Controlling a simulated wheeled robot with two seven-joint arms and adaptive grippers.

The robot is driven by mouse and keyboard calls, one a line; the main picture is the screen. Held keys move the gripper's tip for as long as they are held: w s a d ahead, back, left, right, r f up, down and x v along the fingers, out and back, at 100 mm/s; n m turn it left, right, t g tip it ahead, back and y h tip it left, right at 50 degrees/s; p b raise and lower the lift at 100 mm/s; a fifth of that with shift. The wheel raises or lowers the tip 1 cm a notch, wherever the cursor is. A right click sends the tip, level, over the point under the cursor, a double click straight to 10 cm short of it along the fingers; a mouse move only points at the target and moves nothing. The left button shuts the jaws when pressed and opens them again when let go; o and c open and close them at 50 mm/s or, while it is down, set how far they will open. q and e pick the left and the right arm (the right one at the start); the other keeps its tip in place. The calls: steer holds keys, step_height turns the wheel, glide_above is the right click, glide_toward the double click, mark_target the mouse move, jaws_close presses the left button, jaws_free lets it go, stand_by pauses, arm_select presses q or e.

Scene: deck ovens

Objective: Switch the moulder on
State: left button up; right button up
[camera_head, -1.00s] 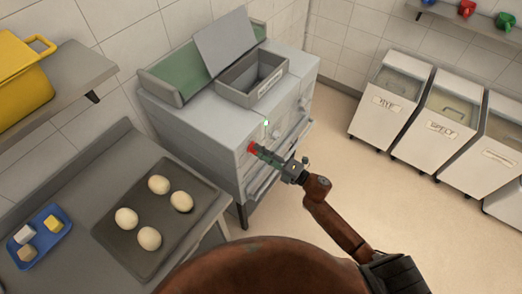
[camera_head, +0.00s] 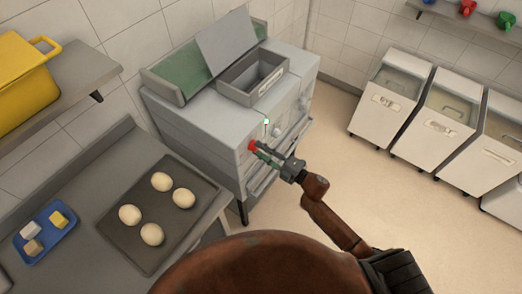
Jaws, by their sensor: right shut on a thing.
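The moulder (camera_head: 198,122) is a grey machine with a green feed bed and a grey hopper on top, standing at the centre of the view. The fingers hide part of the control. My left gripper is not in view.
A dark tray (camera_head: 112,227) with several dough balls (camera_head: 161,181) lies on the counter at left, beside a blue tray (camera_head: 22,252) with small blocks. A yellow pot (camera_head: 22,80) sits on a shelf. White bins (camera_head: 392,95) stand at right; the floor between is clear.

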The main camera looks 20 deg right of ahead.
steer(key=o, duration=1.1)
steer(key=shift+o, duration=0.2)
steer(key=v, duration=1.2)
steer(key=shift+f, duration=0.1)
